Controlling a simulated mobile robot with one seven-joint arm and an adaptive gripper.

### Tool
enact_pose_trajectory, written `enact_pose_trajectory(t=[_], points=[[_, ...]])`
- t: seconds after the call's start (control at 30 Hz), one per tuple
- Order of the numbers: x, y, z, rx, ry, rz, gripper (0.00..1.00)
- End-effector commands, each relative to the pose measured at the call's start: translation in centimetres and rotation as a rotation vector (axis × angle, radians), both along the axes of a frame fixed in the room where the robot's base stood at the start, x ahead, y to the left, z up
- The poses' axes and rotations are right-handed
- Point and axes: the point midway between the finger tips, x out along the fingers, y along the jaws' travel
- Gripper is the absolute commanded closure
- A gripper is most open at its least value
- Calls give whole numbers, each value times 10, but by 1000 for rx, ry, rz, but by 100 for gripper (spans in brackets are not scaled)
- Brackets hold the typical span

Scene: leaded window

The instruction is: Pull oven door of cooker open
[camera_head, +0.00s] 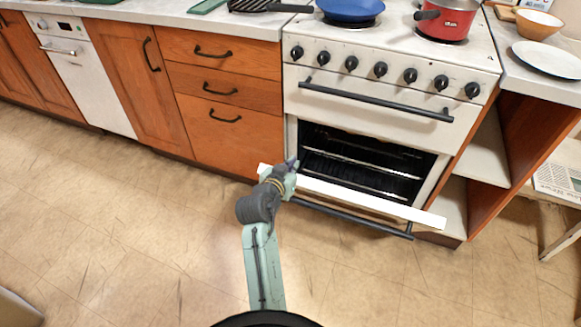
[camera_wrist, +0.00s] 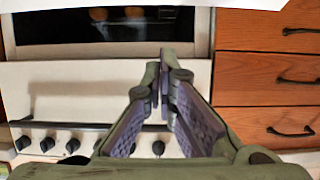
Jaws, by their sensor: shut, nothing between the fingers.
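The white cooker (camera_head: 390,52) stands right of centre in the head view. Its oven door (camera_head: 355,195) is tilted down and open, seen mainly as a pale upper edge. The door's dark bar handle (camera_head: 350,217) shows just below that edge. The dark oven cavity (camera_head: 365,160) with wire racks is exposed behind it. My gripper (camera_head: 290,172) is at the left end of the door's upper edge; I cannot tell whether it touches. In the wrist view my gripper (camera_wrist: 164,62) is shut and empty, with the cooker front upside down behind it.
A second dark handle (camera_head: 375,99) crosses the panel above the oven, under a row of knobs (camera_head: 380,69). Wooden drawers (camera_head: 225,90) stand left of the cooker, open shelves (camera_head: 485,150) right. A blue pan (camera_head: 350,8) and red pot (camera_head: 445,20) sit on top. The tiled floor in front is clear.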

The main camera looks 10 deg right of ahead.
Motion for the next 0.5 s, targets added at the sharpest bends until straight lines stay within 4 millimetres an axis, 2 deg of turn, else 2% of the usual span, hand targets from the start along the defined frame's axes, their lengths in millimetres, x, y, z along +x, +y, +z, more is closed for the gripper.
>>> enact_pose_trajectory(t=[0.33, 0.37, 0.5], points=[[55, -38, -22, -1, -1, 0, 100], [57, -39, -25, -1, 1, 0, 100], [38, -25, -36, 1, 2, 3, 100]])
